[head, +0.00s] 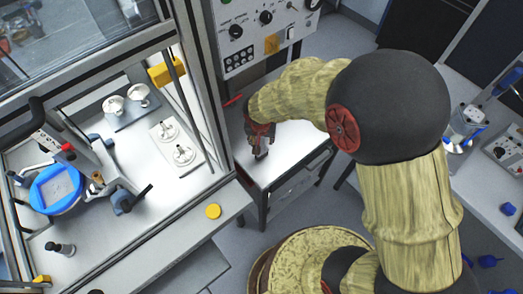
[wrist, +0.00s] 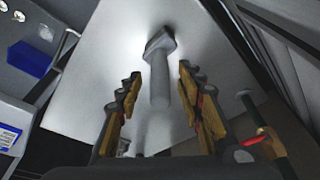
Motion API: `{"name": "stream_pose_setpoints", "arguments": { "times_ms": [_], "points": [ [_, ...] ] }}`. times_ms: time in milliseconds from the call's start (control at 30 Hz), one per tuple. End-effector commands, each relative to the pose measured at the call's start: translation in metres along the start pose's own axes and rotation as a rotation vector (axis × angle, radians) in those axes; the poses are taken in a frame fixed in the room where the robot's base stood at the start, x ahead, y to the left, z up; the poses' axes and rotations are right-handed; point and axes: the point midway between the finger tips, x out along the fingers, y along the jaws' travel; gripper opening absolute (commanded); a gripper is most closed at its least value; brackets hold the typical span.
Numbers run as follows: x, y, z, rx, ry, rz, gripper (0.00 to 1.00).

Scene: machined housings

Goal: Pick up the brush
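The brush (wrist: 159,72) is a plain grey piece with a wider head and a rounded handle. In the wrist view it lies on the white tabletop (wrist: 100,80), handle towards me, between the two fingers. My gripper (wrist: 159,80) is open, with its tan-padded fingers on either side of the brush and a visible gap on both sides. In the head view my gripper (head: 260,141) is over the small white table (head: 295,145), and it mostly hides the brush there.
A control panel (head: 262,30) stands behind the table. A framed enclosure (head: 200,90) with metal parts inside is close on the left. A yellow disc (head: 213,211) lies on its front ledge. A blue bin (wrist: 33,56) shows in the wrist view. The tabletop right of the gripper is clear.

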Motion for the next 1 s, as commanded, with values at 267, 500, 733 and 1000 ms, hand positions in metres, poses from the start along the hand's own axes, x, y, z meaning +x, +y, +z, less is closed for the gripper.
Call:
{"name": "stream_pose_setpoints", "arguments": {
  "times_ms": [267, 500, 733, 1000],
  "points": [
    [0.0122, -0.0004, -0.0002, 0.000, 0.001, -0.001, 0.37],
    [0.0119, -0.0004, -0.0001, 0.000, 0.001, -0.001, 0.27],
    [0.0118, -0.0004, -0.0001, 0.000, 0.001, -0.001, 0.14],
    [0.0118, -0.0004, -0.0001, 0.000, 0.001, -0.001, 0.00]
  ]
}}
